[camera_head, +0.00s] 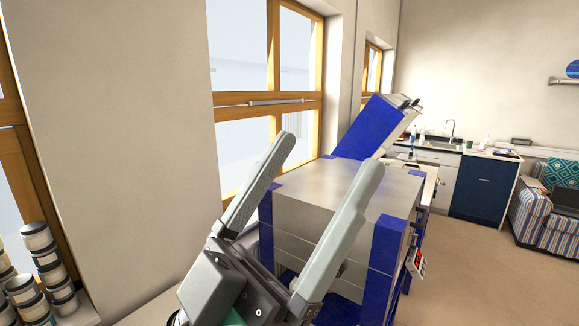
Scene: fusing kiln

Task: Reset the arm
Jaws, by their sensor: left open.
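My left gripper (325,165) is large in the head view, reaching up from the bottom. Its two grey fingers are spread wide apart with nothing between them. Behind it stands the fusing kiln (300,190), a silvery metal box with blue corner posts. The right finger hides part of the kiln's front and top. A small control box (417,262) hangs on the kiln's right side. My right gripper is not in view.
Stacked jars (48,255) are at the lower left by the window. A sink counter (440,158) and striped armchair (545,220) are at the right. The floor (480,270) right of the kiln is clear.

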